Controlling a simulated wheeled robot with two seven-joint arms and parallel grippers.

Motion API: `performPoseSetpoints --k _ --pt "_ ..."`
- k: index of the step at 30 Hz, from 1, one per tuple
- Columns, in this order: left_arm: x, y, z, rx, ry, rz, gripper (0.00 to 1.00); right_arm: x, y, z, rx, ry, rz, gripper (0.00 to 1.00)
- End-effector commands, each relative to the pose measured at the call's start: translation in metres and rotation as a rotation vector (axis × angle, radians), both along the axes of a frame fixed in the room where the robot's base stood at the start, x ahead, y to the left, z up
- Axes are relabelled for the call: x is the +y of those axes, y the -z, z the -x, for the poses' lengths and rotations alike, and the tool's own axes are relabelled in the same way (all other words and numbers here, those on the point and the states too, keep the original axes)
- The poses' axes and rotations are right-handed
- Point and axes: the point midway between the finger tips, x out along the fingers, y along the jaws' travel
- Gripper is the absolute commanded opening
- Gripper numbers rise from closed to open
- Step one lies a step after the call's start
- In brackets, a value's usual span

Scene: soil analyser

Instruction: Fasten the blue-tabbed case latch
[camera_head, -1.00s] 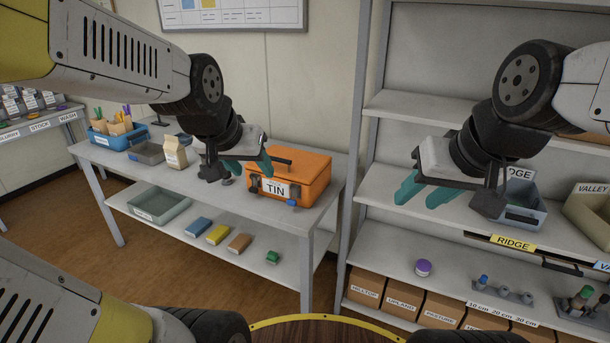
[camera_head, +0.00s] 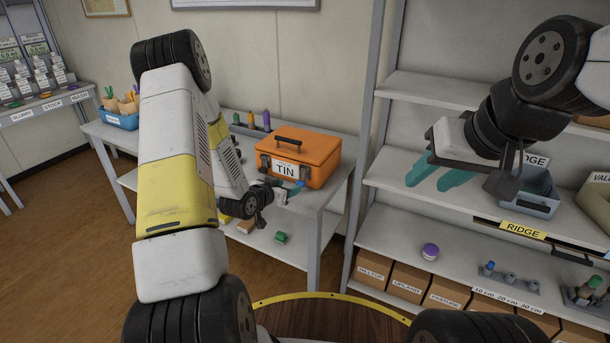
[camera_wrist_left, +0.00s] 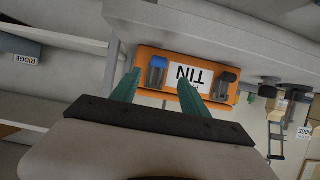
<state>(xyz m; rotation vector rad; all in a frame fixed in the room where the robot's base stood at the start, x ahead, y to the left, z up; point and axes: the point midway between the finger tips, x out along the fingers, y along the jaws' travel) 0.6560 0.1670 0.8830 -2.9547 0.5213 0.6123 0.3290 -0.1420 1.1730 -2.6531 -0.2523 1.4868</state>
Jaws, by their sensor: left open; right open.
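The orange case (camera_head: 312,152) with a TIN label stands on the grey table. Its blue-tabbed latch (camera_wrist_left: 157,72) is on the front face; the left wrist view shows the case upside down. A dark-tabbed latch (camera_wrist_left: 228,82) sits on the label's other side. My left gripper (camera_head: 291,192) is open and empty in front of the case, near its lower right front. In the left wrist view its teal fingers (camera_wrist_left: 159,80) point at the case front, the blue tab between them; contact cannot be told. My right gripper (camera_head: 428,180) is open and empty before the shelves.
The grey table (camera_head: 335,178) has a blue bin (camera_head: 122,121) at its left and a holder with coloured items (camera_head: 250,125) behind the case. The shelf unit (camera_head: 410,195) at right holds a grey RIDGE bin (camera_head: 540,192). A green block (camera_head: 281,238) lies on the lower shelf.

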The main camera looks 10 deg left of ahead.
Motion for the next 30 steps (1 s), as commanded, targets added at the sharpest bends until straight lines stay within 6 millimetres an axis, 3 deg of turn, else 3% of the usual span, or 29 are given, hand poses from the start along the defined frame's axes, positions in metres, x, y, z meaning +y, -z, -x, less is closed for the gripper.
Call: performPoseSetpoints --k 5,18,29,30 --pt "-0.005 0.01 -0.006 -0.014 0.006 0.016 0.53 0.0 0.0 0.0 0.0 0.0 0.0 0.41" --pt "-0.025 0.034 -0.06 -0.014 0.005 0.015 0.53 0.0 0.0 0.0 0.0 0.0 0.0 0.41" --pt "-0.027 0.036 -0.067 -0.013 0.004 0.014 0.53 0.0 0.0 0.0 0.0 0.0 0.0 0.41" --pt "-0.027 0.036 -0.067 -0.013 0.004 0.014 0.49 0.0 0.0 0.0 0.0 0.0 0.0 0.41"
